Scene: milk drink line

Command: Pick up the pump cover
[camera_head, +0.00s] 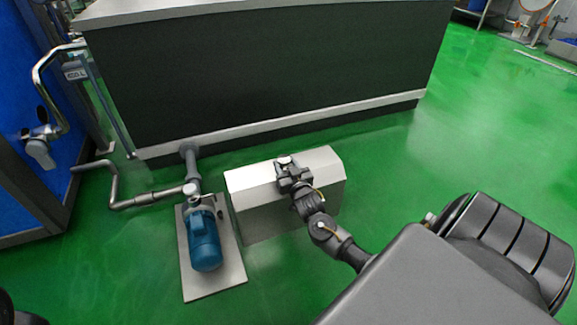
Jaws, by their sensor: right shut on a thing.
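The pump cover (250,193) is a pale grey metal box with a sloped top, to the right of the blue pump (204,243). My right gripper (285,163) is at the top of the cover, shut on what looks like its handle, which the gripper mostly hides. I cannot tell whether the cover touches the floor. The pump lies uncovered on a flat metal base plate (213,290). My left gripper is not in view.
A long dark tank or cabinet (270,75) with metal edging stands behind. Pipes (145,200) run from the pump to the left, near a blue panel (20,90). Green floor (450,130) is clear to the right.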

